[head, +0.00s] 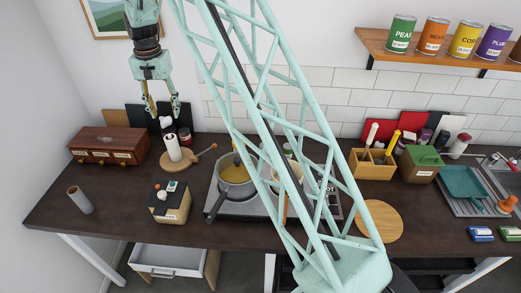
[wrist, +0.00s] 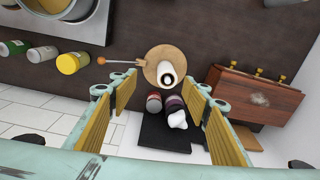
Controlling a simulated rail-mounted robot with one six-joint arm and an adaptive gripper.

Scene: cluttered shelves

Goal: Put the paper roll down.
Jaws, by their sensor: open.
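A white paper roll (head: 173,149) stands upright on a round wooden base (head: 184,162) at the back left of the counter. The wrist view shows the roll (wrist: 166,75) from above, with its dark core opening. A grey-brown cardboard tube (head: 79,200) stands by itself near the counter's front left. My gripper (head: 163,113) is open and empty, pointing down above the back of the counter near the white roll. In the wrist view its two fingers (wrist: 164,105) are spread wide, with the roll beyond them and apart from them.
A wooden drawer box (head: 108,146) stands left of the roll. Small jars (head: 185,136) and a dark panel (wrist: 155,138) are behind it. A stove with a pot (head: 236,174) is to the right. The front left counter has free room.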

